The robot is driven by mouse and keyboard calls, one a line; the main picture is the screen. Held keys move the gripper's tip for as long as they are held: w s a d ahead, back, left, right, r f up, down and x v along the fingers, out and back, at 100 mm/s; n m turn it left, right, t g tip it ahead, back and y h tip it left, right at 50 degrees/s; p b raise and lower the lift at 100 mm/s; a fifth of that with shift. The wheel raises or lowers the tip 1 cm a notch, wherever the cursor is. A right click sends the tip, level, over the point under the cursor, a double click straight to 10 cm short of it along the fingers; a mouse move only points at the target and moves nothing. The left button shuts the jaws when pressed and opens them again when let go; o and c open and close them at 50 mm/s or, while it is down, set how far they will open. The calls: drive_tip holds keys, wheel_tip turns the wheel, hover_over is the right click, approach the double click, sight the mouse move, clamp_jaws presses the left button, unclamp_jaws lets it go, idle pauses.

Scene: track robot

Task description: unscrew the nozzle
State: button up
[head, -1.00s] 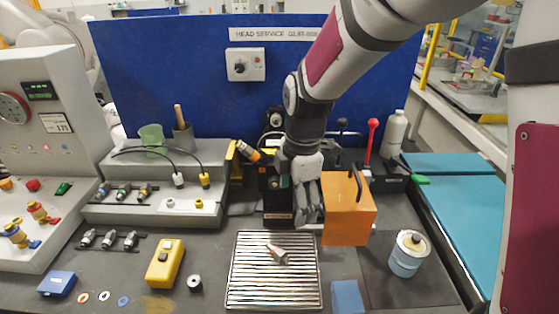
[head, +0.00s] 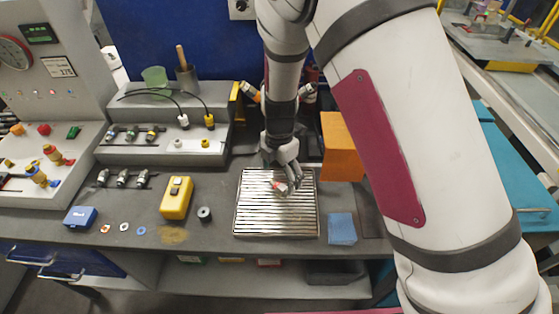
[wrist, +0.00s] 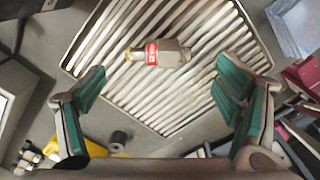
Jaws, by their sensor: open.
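A small metal nozzle-like piece (head: 281,186) with a red band lies on the ribbed metal grate (head: 243,222). In the wrist view the piece (wrist: 160,54) lies on its side, brass tip to the left, across the slats of the grate (wrist: 190,112). My gripper (head: 284,180) is above the grate, close to the piece and partly hiding it in the head view. In the wrist view my gripper (wrist: 160,82) is open and empty, its green-padded fingers wide apart, with the piece beyond their tips. I cannot tell the exact height between them.
An orange box (head: 342,146) stands right behind the grate; a blue block (head: 342,228) lies to its right. A yellow box (head: 176,198) and a dark ring (head: 204,214) lie to the left. Several fittings (head: 122,178) sit in a rack further left. The bench's front edge is near the grate.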

sight(280, 186)
drive_tip(key=shift+f, duration=2.25)
drive_tip(key=c, duration=1.3)
